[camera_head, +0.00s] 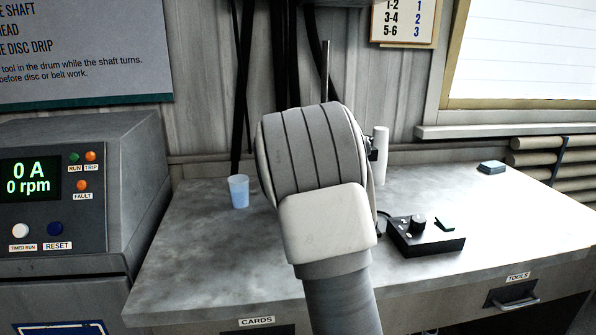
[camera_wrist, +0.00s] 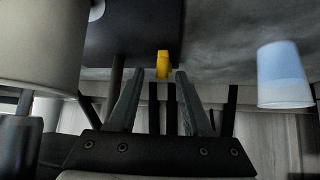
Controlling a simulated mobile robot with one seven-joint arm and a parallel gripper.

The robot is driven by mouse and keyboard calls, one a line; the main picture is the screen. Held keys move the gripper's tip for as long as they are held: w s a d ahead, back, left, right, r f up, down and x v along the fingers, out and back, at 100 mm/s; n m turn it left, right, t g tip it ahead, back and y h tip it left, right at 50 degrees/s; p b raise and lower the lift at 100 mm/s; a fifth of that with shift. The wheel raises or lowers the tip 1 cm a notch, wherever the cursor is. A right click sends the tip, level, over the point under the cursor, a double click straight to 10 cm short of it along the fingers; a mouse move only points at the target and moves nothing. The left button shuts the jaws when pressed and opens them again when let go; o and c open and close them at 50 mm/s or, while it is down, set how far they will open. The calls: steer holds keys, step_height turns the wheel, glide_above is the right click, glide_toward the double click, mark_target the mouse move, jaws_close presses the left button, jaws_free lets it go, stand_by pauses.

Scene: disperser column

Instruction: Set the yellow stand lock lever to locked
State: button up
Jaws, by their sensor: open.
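The yellow lever (camera_wrist: 163,64) shows as a small upright tab in the wrist view, against a dark block or plate. My gripper (camera_wrist: 159,73) is open, its two dark fingers pointing toward the lever. The lever appears in the gap between the fingertips, nearer the right one; whether it lies between them or beyond them I cannot tell. No contact shows. In the head view my arm covers the stand, and the lever and gripper are hidden behind it. A thin metal rod (camera_head: 325,75) rises above my arm.
A pale blue cup (camera_head: 239,191) stands left of my arm; it also shows at the right of the wrist view (camera_wrist: 284,76). A black control box (camera_head: 424,236) with a knob sits to the right. A white cylinder (camera_head: 380,155) stands behind. The bench's front left (camera_head: 215,265) is clear.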

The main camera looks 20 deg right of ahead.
steer(key=p+v, duration=0.2)
steer(key=v, duration=1.3)
steer(key=shift+s+p, duration=0.2)
steer(key=shift+p, duration=0.1)
